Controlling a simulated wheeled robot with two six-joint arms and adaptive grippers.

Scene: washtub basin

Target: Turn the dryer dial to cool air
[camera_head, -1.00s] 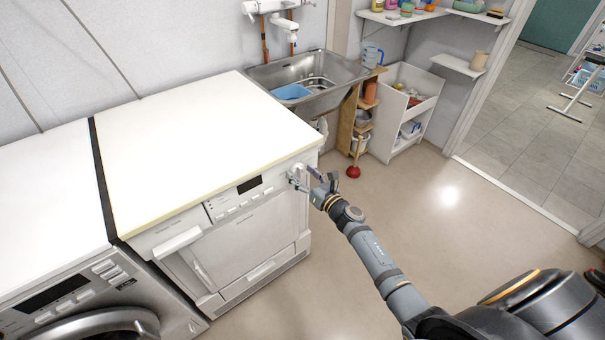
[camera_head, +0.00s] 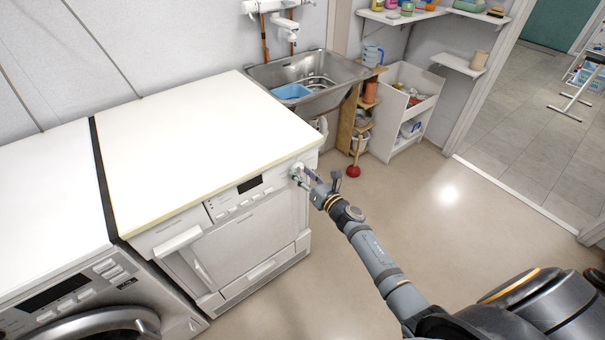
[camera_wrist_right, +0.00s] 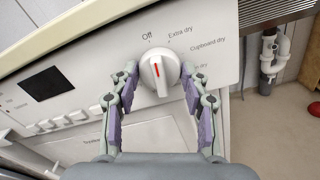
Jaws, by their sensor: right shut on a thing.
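The dryer dial (camera_wrist_right: 158,70) is a white round knob with a red mark on its raised grip. It sits on the dryer's front panel (camera_wrist_right: 92,62), beside the printed words Off, Extra dry and Cupboard dry. The red mark points up, nearest to Off. In the head view the dial (camera_head: 297,171) is at the dryer's front right corner, partly hidden by my gripper. My right gripper (camera_wrist_right: 159,82) has a finger on each side of the dial and is shut on it. It also shows in the head view (camera_head: 307,177). My left gripper is in neither view.
The dryer's white top (camera_head: 205,140) is bare. A washing machine (camera_head: 60,290) stands left of it. Behind are a metal sink (camera_head: 335,72) and a shelf unit (camera_head: 415,85). A red plunger (camera_head: 353,171) stands on the floor. Floor right of the dryer is open.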

